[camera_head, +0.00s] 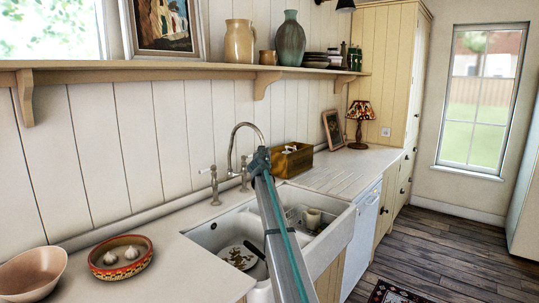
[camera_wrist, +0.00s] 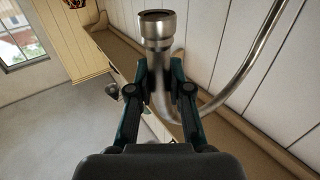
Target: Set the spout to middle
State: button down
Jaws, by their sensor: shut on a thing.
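The metal gooseneck spout (camera_head: 245,124) rises behind the double sink (camera_head: 338,232) in the head view and arcs over towards the sink. Its outlet end is hidden there by my gripper (camera_head: 259,158). In the wrist view the round spout end (camera_wrist: 157,30) stands just beyond my gripper (camera_wrist: 161,82), with the metal tube running down between the two fingers. My gripper is shut on the spout near its outlet. My arm covers the divider between the basins, so I cannot tell exactly where the outlet sits over them.
A tap handle (camera_head: 214,186) stands left of the spout. A wooden box (camera_head: 291,160) stands close to its right. The left basin holds a plate (camera_head: 238,257); the right holds a mug (camera_head: 312,219). A shelf (camera_head: 180,70) runs above.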

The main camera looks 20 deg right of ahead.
jog(key=c, duration=1.1)
grip_release()
jog(key=shift+o, duration=0.2)
jog(key=shift+s, duration=0.1)
jog(key=v, duration=1.1)
jog(key=shift+s, duration=0.4)
jog(key=shift+a, duration=0.1)
